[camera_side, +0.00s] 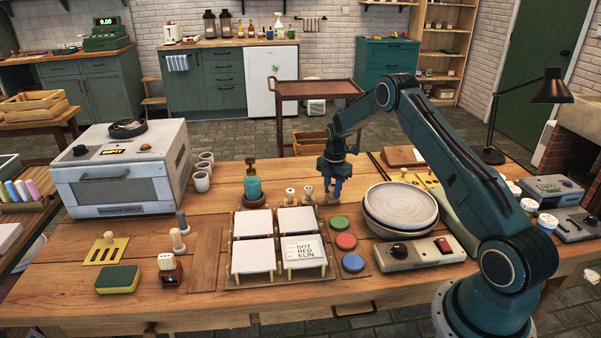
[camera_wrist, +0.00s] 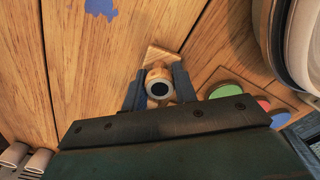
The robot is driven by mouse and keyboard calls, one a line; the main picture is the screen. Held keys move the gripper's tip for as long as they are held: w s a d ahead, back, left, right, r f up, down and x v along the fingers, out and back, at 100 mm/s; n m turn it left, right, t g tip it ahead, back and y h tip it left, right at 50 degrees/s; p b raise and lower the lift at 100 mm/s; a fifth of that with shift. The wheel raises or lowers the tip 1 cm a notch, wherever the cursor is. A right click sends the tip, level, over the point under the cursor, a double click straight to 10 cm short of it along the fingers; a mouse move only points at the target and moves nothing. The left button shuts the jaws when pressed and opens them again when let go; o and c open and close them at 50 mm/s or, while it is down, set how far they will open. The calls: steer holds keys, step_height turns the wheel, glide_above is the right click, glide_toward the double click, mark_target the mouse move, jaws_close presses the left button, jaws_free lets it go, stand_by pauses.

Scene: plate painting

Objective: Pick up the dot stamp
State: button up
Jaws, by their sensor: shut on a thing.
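My gripper (camera_side: 333,188) points down at the table behind the colour pads. In the wrist view my gripper (camera_wrist: 158,93) has its two dark fingers closed on either side of a pale wooden stamp (camera_wrist: 160,77). The stamp's round top has a white ring and a dark dot in the middle. A square wooden piece (camera_wrist: 161,55) shows at the stamp; I cannot tell whether it is clear of the table. In the side view the fingers largely hide the stamp.
Green (camera_side: 340,223), red (camera_side: 346,242) and blue (camera_side: 353,262) pads lie in front of my gripper. A plate stack (camera_side: 400,203) stands to the right. White tiles, one marked "DOT RED ELIN" (camera_side: 304,249), sit in a rack.

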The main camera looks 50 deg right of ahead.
mark_target(333, 185)
steer(key=shift+r, duration=0.15)
step_height(333, 185, up, 20)
stand_by(0.8)
steer(key=o, duration=0.4)
steer(key=c, duration=0.3)
steer(key=shift+o, duration=0.6)
steer(key=shift+c, duration=0.3)
steer(key=shift+f, duration=0.2)
